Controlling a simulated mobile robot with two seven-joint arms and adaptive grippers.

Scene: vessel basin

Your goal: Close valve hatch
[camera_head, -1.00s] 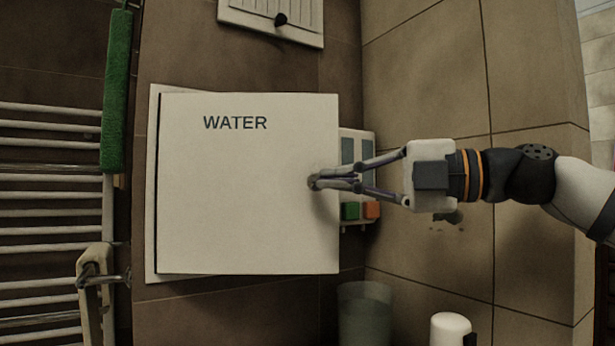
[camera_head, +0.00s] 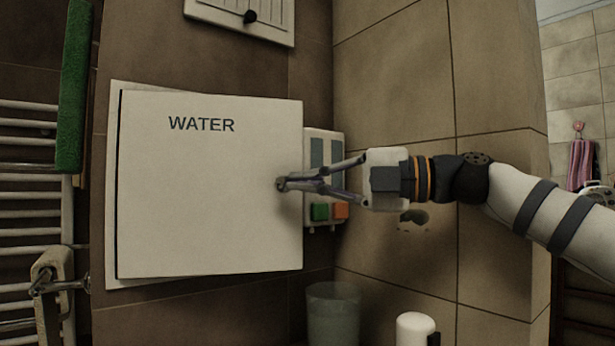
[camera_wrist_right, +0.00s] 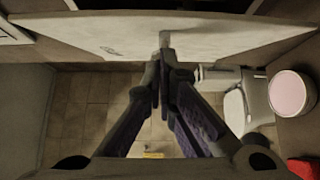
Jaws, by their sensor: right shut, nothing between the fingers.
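The valve hatch (camera_head: 210,195) is a white square door marked WATER in the middle-left of the head view. It covers most of its pale frame (camera_head: 112,230), which shows along the left and top edges. The door looks slightly ajar, its right side standing out from the wall. My right gripper (camera_head: 284,184) is shut, with its fingertips at the door's right part. My left gripper is out of view.
A control box (camera_head: 325,160) with green and orange buttons is on the wall right of the hatch. A small vented panel (camera_head: 245,15) is above. A towel radiator (camera_head: 30,205) with a green towel (camera_head: 75,90) is at left. A bin (camera_head: 333,315) stands below.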

